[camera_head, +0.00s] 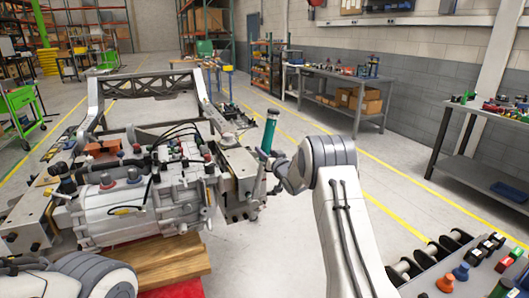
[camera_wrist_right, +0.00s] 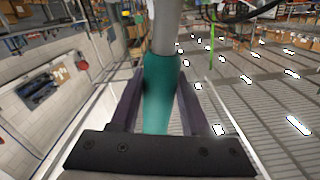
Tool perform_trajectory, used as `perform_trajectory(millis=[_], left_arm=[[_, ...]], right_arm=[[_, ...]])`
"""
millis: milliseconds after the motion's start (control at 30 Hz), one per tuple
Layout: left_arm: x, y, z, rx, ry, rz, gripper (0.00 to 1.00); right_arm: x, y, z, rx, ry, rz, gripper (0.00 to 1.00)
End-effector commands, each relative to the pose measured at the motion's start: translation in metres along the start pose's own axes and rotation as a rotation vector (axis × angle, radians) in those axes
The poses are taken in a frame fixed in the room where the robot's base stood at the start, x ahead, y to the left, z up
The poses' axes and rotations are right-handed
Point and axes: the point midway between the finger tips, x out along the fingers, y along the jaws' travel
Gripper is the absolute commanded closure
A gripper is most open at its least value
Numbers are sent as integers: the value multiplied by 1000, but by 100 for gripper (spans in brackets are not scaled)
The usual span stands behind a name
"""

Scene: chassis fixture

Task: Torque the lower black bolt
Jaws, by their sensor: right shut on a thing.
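My right gripper (camera_head: 270,160) is shut on a teal-handled tool (camera_head: 268,131), at the right side of the chassis assembly. The tool stands nearly upright, tilted slightly. In the right wrist view the teal handle (camera_wrist_right: 160,92) sits between the two dark fingers, and a grey metal shaft runs out of it to the top edge. The metal chassis assembly (camera_head: 130,212) with its motor housing fills the left of the head view. I cannot make out the lower black bolt. The tool's working end cannot be told apart from the parts around it. My left arm (camera_head: 95,275) shows at the lower left; its gripper is not seen.
A wooden block (camera_head: 165,262) lies under the front of the chassis. A grey bench (camera_head: 420,275) with coloured small parts is at the lower right. Further benches (camera_head: 345,78) stand along the wall.

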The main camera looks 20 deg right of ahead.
Motion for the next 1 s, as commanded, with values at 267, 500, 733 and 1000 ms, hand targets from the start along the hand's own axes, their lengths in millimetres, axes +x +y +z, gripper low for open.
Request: perform_trajectory(millis=[267,500,733,1000], left_arm=[[1,0,0,0,0,0,50],[2,0,0,0,0,0,50],[2,0,0,0,0,0,50],[3,0,0,0,0,0,50]], right_arm=[[-4,-1,-6,-2,13,-3,100],[-9,-1,-6,-2,12,-3,100],[-12,-1,-6,-2,13,-3,100],[-16,-1,-7,-2,13,-3,100]])
